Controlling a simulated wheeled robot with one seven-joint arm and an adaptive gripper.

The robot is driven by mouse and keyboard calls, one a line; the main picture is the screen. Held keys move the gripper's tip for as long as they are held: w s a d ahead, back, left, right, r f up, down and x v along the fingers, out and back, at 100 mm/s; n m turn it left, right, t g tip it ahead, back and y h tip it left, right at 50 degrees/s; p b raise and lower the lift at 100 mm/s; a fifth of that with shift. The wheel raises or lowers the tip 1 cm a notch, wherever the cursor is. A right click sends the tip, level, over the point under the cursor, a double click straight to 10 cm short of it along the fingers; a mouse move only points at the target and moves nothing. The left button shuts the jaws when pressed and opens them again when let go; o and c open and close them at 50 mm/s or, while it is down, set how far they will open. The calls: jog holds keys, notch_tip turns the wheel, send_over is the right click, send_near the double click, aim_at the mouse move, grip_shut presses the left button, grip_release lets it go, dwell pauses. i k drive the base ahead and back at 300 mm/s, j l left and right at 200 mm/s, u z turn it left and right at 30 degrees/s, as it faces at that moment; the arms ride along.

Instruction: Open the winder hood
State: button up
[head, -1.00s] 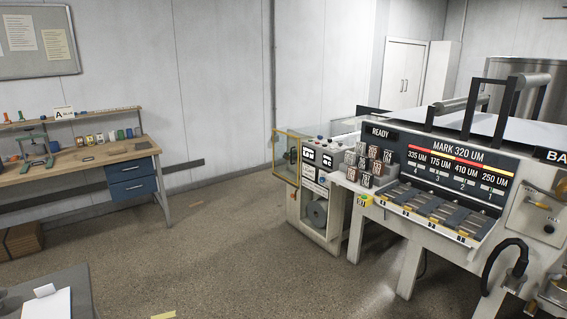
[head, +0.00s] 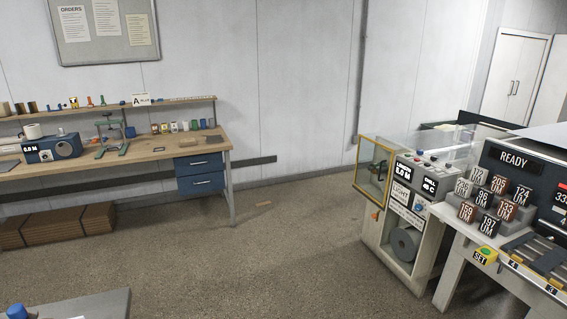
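The winder (head: 428,215) is a cream cabinet at the right, at the left end of the coating machine. Its hood (head: 375,170) looks like a clear panel in a yellow frame on the cabinet's left side, with clear panes behind the controls; it appears closed. A small orange part (head: 375,215) sits below the frame. A grey roll (head: 405,244) shows in the lower opening. My gripper is not in view.
The coating machine with its READY display (head: 513,158) and several number blocks (head: 488,205) fills the right side. A wooden workbench (head: 160,155) stands along the back wall. A grey table corner (head: 95,305) is at lower left. Open floor lies between.

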aim_at(383, 204)
jog(key=i+u, duration=0.35)
jog(key=i, duration=1.7)
jog(key=i+z, duration=0.4)
jog(key=i+j+z, duration=0.1)
jog(key=i+z, duration=0.3)
jog(key=i+j+z, duration=0.25)
jog(key=i+z, duration=0.2)
jog(key=i+j+z, duration=0.4)
